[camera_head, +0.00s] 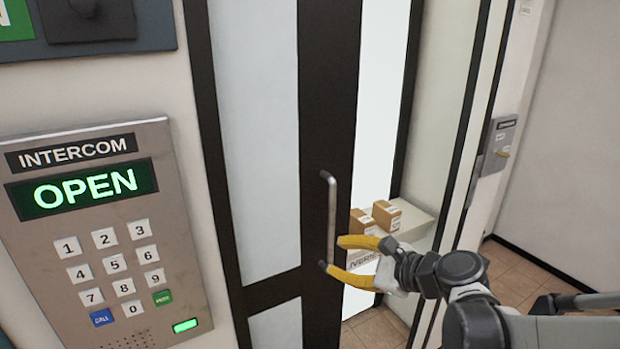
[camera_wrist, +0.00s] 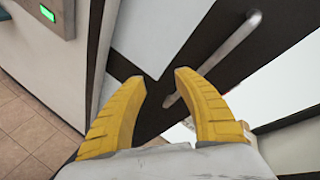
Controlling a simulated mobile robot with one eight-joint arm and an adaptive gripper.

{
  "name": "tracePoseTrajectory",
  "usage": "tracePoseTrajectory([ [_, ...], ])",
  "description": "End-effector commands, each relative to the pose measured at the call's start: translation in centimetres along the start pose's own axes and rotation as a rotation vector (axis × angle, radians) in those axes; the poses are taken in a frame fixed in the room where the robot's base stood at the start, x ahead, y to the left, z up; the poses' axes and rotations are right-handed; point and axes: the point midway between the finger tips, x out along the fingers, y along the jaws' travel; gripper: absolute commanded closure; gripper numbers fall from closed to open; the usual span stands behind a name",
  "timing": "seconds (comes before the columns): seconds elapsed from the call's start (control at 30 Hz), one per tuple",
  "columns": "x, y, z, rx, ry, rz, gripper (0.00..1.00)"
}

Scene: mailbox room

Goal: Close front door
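The front door (camera_head: 328,120) has a dark frame and pale glass panels. A bright gap shows to the right of its edge in the head view, so it stands partly open. A metal bar handle (camera_head: 332,220) is fixed upright on its dark stile. My gripper (camera_head: 332,256) has yellow fingers, spread apart and empty, at the lower end of the handle. In the wrist view my gripper (camera_wrist: 160,85) is open, and the handle (camera_wrist: 212,58) slants beyond the right fingertip, not between the fingers. I cannot tell whether a finger touches it.
An intercom panel (camera_head: 100,240) reading OPEN is on the wall at left. Small cardboard boxes (camera_head: 386,215) sit on a white surface (camera_head: 415,222) beyond the gap. A grey lock plate (camera_head: 498,145) is at right. Tiled floor (camera_head: 520,270) shows at lower right.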

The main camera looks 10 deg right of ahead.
Motion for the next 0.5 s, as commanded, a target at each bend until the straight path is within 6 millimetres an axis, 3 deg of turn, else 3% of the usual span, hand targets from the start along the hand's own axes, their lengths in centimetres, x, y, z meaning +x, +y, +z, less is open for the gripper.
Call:
tracePoseTrajectory([
  [0.03, -0.5, -2.8, 0.2, 0.151, -0.053, -0.055, 0.62],
  [0.2, -1.9, -7.9, -0.1, 0.553, -0.241, -0.167, 0.62],
  [0.37, -2.5, -9.6, -0.3, 0.694, -0.323, -0.198, 0.62],
  [0.5, -1.0, -10.0, 0.0, 0.709, -0.333, -0.197, 0.62],
])
